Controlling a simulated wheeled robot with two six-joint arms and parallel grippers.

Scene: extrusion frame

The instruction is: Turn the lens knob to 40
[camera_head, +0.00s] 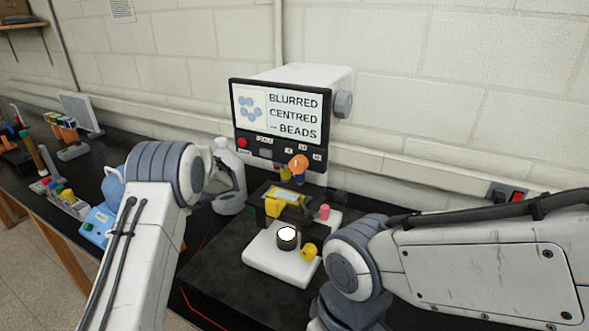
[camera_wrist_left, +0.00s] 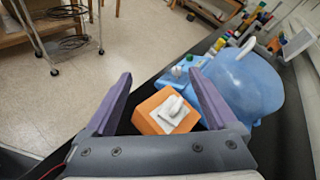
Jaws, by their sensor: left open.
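The instrument's screen (camera_head: 283,112) reads "BLURRED CENTRED -- BEADS" beside a picture of blue beads. Below it is an orange round knob (camera_head: 299,163) with a pale mark; small labels around it are too small to read. I cannot tell for certain that this is the lens knob. A grey knob (camera_head: 343,104) sits on the housing's right side. My left gripper (camera_wrist_left: 160,73) is open and empty in the left wrist view, near an orange block with a white top (camera_wrist_left: 170,112), apart from the instrument's knobs. My right gripper is out of view.
A white base (camera_head: 275,265) carries a dark cylinder with a white top (camera_head: 287,237) and a yellow knob (camera_head: 309,251). A white bottle (camera_head: 229,165) stands left of the instrument. A blue bag-like object (camera_wrist_left: 242,85) lies beside the orange block. Several items crowd the far left bench.

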